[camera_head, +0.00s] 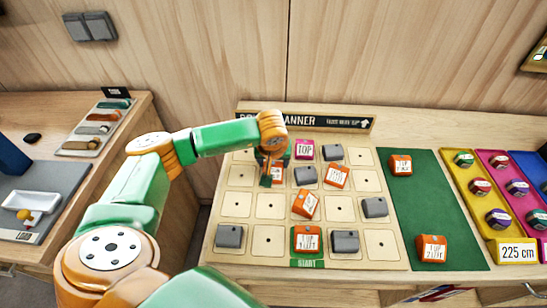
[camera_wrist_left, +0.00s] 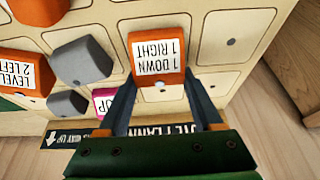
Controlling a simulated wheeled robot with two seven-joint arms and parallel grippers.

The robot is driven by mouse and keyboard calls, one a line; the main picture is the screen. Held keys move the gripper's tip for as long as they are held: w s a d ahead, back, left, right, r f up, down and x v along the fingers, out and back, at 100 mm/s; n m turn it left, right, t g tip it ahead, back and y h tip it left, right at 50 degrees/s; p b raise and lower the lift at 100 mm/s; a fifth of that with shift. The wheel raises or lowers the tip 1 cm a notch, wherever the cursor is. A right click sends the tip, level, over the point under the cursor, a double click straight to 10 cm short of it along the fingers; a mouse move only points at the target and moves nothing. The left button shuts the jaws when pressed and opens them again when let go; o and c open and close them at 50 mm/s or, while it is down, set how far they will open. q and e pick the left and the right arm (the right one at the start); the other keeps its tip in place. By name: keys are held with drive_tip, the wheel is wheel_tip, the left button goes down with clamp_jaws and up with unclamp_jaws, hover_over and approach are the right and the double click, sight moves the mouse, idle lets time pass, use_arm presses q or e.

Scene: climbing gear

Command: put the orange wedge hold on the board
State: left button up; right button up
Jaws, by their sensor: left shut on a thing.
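My left gripper (camera_head: 273,165) is shut on an orange wedge hold (camera_head: 277,176) at the upper left part of the pale planner board (camera_head: 270,207). In the left wrist view the hold (camera_wrist_left: 157,58) sits between both fingers (camera_wrist_left: 165,105), its white label reading "1 DOWN 1 RIGHT". My right gripper is not in view.
Grey holds (camera_head: 345,242) and other orange holds (camera_head: 305,204) occupy several board cells. A green mat (camera_head: 430,200) to the right bears two orange holds (camera_head: 400,166). Coloured trays (camera_head: 485,238) with small holds stand further right. Several cells at the board's left are bare.

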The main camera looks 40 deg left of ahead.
use_arm(q)
drive_tip(key=shift+f, duration=0.2)
drive_tip(key=o, duration=1.4)
drive_tip(key=shift+r, duration=0.1)
drive_tip(key=shift+r, duration=0.3)
drive_tip(key=b+v, duration=0.1)
drive_tip(key=v, duration=1)
drive_tip(key=shift+s+d+r+b, duration=0.1)
drive_tip(key=shift+s+r+b, duration=0.05)
drive_tip(key=shift+r+b, duration=0.25)
